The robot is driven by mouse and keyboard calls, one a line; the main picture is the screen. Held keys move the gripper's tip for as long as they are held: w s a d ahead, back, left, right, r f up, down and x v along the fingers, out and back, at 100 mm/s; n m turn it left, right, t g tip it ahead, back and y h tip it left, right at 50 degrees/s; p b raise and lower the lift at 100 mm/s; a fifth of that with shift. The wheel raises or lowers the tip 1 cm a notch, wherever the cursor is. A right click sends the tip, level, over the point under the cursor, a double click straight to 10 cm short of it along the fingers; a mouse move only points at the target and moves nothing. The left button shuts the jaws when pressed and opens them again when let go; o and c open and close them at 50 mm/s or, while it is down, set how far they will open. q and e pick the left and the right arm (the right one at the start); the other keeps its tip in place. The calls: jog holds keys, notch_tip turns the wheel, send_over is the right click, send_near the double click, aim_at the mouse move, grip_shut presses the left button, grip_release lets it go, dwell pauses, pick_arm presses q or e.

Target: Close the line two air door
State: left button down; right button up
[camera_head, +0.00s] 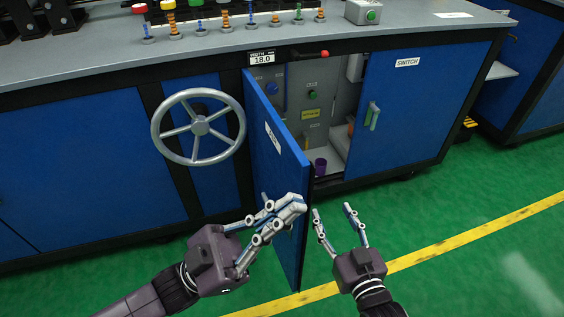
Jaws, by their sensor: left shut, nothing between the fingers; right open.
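A blue door (268,130) with a small slanted label stands swung out from the cabinet front, hinged on its left side. I cannot read the label for sure. Behind it the compartment (322,115) is open, with grey panels, a blue knob and a green button inside. My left gripper (297,203) is shut and empty in front of the door's lower outer face, near its free edge; I cannot tell whether it touches. It hides part of the door. My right gripper (332,209) is open and empty, just right of the door's free edge.
A grey handwheel (199,126) sticks out left of the door. A purple cup-like object (320,167) stands inside. Green floor lies in front.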

pick_arm(q)
jog(key=w+f+g+y+p, duration=0.1)
jog(key=w+f+y+p, duration=0.1)
pick_arm(e)
jog(key=s+d+f+g+h+p, duration=0.1)
jog(key=s+d+f+g+p, duration=0.1)
jog(key=s+f+g, duration=0.55)
jog(key=s+d+f+g+h+p, duration=0.2)
jog(key=s+d+f, duration=0.15)
jog(key=f, duration=0.65)
pick_arm(q)
jog(key=n+t+y+p, duration=0.2)
jog(key=n+y, duration=0.3)
jog(key=y, duration=0.2)
send_near(296, 178)
jog(key=b+x, duration=0.1)
jog(key=x, duration=0.4)
jog(key=shift+w+d+r, duration=0.1)
jog(key=shift+d, duration=0.25)
jog(key=shift+w+d, duration=0.3)
jog(key=shift+d, duration=0.3)
pick_arm(e)
jog(key=s+d+f+g, duration=0.2)
jog(key=s+f+g, duration=0.1)
jog(key=s, duration=0.8)
jog(key=shift+d+m+g+h, duration=0.3)
jog(key=shift+g+h, duration=0.1)
jog(key=shift+g, duration=0.25)
jog(key=shift+w, duration=0.1)
